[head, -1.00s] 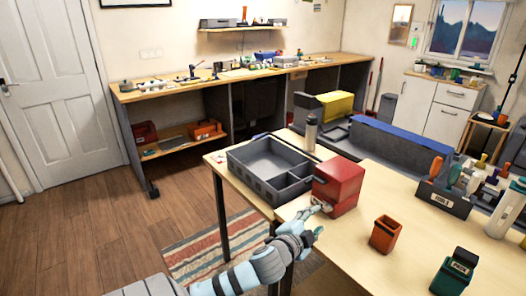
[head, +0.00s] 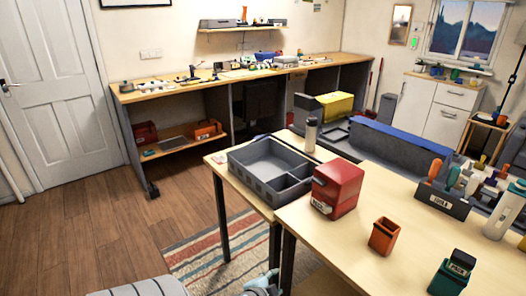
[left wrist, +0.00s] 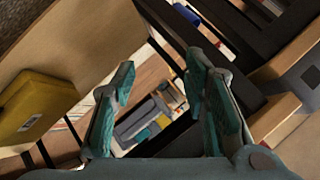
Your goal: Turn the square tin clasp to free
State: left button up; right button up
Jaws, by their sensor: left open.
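A red square tin (head: 338,187) stands closed on the light wooden table, near its left edge. A small pale plate or label shows low on its front; the clasp is too small to make out. My left gripper (head: 266,282) is only partly in view at the bottom edge of the head view, apart from the tin and below the tabletop edge. In the left wrist view my left gripper (left wrist: 160,68) has its two teal fingers spread apart with nothing between them. The red tin is not seen in that view. My right gripper is not in view.
A grey divided tray (head: 258,181) sits left of the tin. An orange bin (head: 384,236) and a dark green holder (head: 453,273) stand to its right. A tool rack (head: 444,201) is farther right. Free tabletop lies in front of the tin.

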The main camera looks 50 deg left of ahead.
pick_arm(q)
jog(key=s+f+n+g, duration=0.1)
jog(key=s+f, duration=0.3)
jog(key=f, duration=0.3)
jog(key=shift+s+d+f+g, duration=0.2)
jog(key=shift+d+g, duration=0.1)
jog(key=shift+g, duration=0.1)
